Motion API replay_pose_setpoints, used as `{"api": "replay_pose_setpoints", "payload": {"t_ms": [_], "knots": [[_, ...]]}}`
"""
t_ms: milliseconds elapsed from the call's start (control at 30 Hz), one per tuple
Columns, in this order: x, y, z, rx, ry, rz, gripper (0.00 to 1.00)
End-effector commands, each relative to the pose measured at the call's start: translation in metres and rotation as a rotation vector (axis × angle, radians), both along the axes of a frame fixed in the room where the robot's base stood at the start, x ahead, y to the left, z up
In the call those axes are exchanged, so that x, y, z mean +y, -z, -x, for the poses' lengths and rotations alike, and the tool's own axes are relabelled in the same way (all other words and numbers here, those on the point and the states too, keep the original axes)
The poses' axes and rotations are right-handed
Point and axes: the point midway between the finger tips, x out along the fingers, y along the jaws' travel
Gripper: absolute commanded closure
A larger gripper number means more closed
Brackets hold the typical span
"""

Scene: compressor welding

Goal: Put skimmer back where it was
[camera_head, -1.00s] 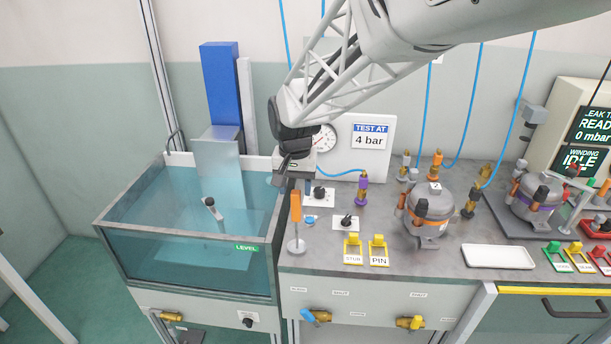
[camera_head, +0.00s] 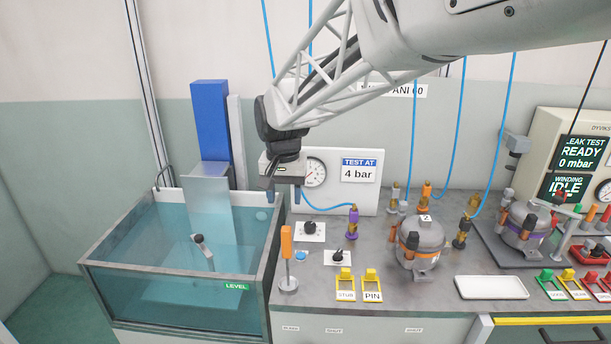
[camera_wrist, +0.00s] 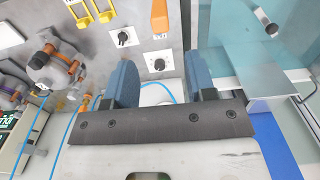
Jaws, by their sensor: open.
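A thin stand-up tool with an orange handle (camera_head: 286,242) and a pale round foot, which looks like the skimmer, stands upright on the bench just right of the water tank (camera_head: 263,296). Its orange handle also shows at the top of the wrist view (camera_wrist: 159,16). My gripper (camera_head: 284,201) hangs above and behind it, near the tank's back right corner, apart from it. In the wrist view, the two blue fingers (camera_wrist: 160,68) are spread with nothing held between them.
A grey-and-black handled piece (camera_head: 203,251) stands in the tank beside a clear panel (camera_head: 210,213). A gauge board (camera_head: 358,188), knobs, yellow STUB and PIN holders (camera_head: 358,290), a compressor (camera_head: 420,248) and a white tray (camera_head: 491,288) occupy the bench. Blue hoses hang behind.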

Motion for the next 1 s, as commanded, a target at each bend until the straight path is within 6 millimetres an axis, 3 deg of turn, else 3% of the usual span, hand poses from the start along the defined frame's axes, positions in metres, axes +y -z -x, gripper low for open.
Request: {"api": "replay_pose_setpoints", "payload": {"t_ms": [367,533,767,1000], "knots": [[-0.003,-0.001,0.001,-0.001,0.001,-0.001,0.49],[-0.019,-0.005,0.009,-0.012,0.002,-0.005,0.49],[-0.072,-0.016,0.039,-0.041,0.008,-0.014,0.49],[-0.137,-0.023,0.087,-0.085,0.012,-0.021,0.49]]}}
